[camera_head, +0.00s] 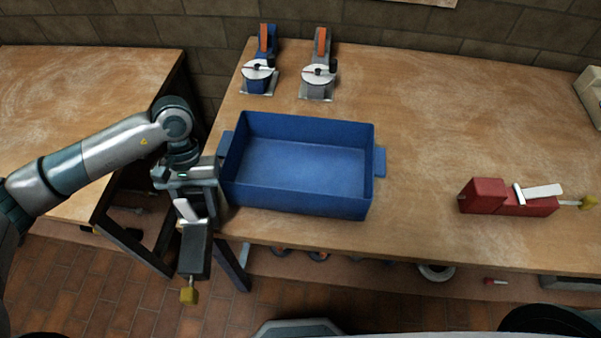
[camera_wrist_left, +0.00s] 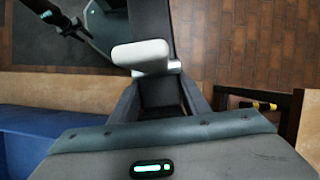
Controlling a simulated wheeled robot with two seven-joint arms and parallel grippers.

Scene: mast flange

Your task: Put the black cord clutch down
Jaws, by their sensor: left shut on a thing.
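The black cord clutch (camera_head: 194,250) is a dark block with a white lever and a yellow knob at its lower end. My left gripper (camera_head: 187,208) is shut on it and holds it in the air, in front of the table's left front corner and over the floor. In the left wrist view the clutch (camera_wrist_left: 152,22) reaches up from between the fingers, with its white lever (camera_wrist_left: 141,53) across it. The gripper hides the clutch's upper end. My right gripper does not show.
An open, empty blue bin (camera_head: 305,170) stands on the wooden table (camera_head: 430,130), right of my left gripper. A red cord clutch (camera_head: 485,197) lies at the right. A blue device (camera_head: 258,85) and a grey device (camera_head: 318,82) stand at the back. Table between bin and red clutch is clear.

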